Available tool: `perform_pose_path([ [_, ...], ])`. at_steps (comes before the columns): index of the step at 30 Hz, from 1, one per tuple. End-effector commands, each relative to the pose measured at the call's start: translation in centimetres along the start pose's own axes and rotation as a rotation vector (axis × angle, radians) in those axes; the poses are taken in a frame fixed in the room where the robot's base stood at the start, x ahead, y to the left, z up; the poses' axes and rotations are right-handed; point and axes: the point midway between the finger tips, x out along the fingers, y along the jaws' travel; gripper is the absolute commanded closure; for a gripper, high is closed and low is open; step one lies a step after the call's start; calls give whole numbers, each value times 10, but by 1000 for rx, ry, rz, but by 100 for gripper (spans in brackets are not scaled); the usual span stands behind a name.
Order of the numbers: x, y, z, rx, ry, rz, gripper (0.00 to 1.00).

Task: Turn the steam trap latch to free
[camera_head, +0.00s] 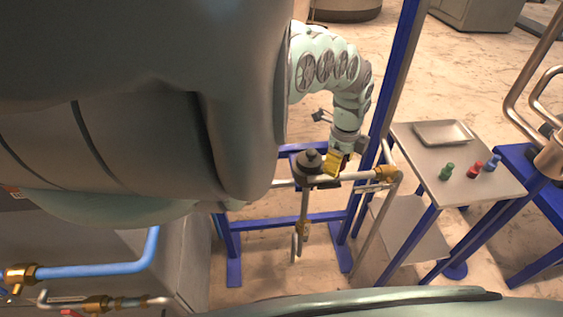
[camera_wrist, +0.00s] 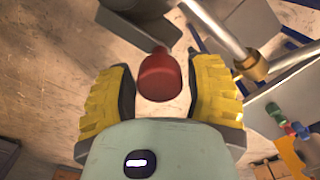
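The steam trap (camera_head: 308,168) is a dark grey body on a horizontal pipe, below the end of my arm in the head view. My gripper (camera_head: 335,162), with yellow fingers, is beside it on the right. A small red part shows next to the fingers. In the wrist view a red, rounded handle (camera_wrist: 160,76), which looks like the latch, lies between the two yellow fingers of my gripper (camera_wrist: 162,65). The fingers are spread, with a narrow gap on each side of the red handle. The latch's pivot is hidden.
A blue frame post (camera_head: 388,90) stands just right of my gripper. A brass fitting (camera_head: 385,174) joins pipes to the right. A side table (camera_head: 420,150) holds a metal tray (camera_head: 443,133) and green, red and blue pieces. A vertical pipe (camera_head: 304,210) runs below the trap.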

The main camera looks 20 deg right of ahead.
Motion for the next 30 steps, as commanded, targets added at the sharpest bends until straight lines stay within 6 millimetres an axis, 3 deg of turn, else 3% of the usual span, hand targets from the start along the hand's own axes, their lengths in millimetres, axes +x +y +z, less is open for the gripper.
perform_pose_path([
  [2,0,0,0,1,0,0,58],
  [14,0,0,0,0,0,0,99],
  [23,1,0,0,-21,0,0,100],
  [30,2,1,1,-136,1,1,100],
])
